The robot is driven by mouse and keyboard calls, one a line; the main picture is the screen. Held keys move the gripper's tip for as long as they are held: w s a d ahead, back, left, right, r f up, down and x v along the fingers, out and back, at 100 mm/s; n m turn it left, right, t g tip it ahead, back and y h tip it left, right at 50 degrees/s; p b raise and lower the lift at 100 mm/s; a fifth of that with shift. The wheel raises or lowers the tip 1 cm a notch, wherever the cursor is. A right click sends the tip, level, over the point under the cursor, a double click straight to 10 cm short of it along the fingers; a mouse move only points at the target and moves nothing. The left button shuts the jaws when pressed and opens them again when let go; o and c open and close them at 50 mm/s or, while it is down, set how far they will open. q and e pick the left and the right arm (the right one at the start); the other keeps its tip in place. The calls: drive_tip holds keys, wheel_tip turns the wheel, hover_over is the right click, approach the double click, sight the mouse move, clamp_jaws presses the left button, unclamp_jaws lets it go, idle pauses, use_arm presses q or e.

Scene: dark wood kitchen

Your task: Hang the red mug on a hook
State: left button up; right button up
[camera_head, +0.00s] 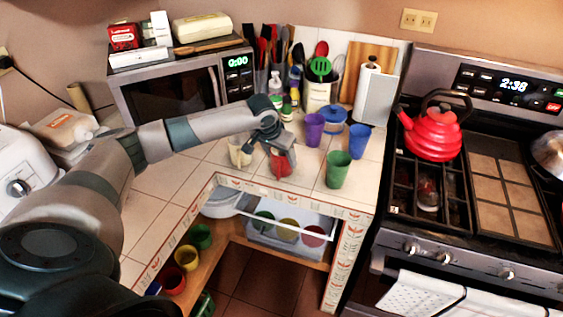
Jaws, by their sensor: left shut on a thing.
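The red mug (281,167) is on or just above the white tiled counter, near its inner corner. My left gripper (280,152) reaches in from the left and is shut on the mug from above. The fingers cover the mug's upper part, and its handle cannot be made out. Whether the mug's base touches the tiles is unclear. I cannot make out a hook in this view. My right gripper is out of view.
A cream cup (240,152) stands left of the gripper. Purple (314,130), blue (358,140) and green (339,170) cups stand to the right. A microwave (180,85) is behind my left arm. More cups sit below the counter (150,200). A red kettle (432,135) is on the stove.

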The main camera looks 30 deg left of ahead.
use_arm(q)
drive_tip(key=shift+r, duration=0.15)
drive_tip(key=shift+w+r+b, duration=0.1)
drive_tip(key=shift+r+b, duration=0.25)
drive_tip(key=shift+r, duration=0.25)
wheel_tip(320, 180, up, 9)
drive_tip(key=b, duration=0.2)
drive_tip(key=shift+f, duration=0.2)
idle(0.9)
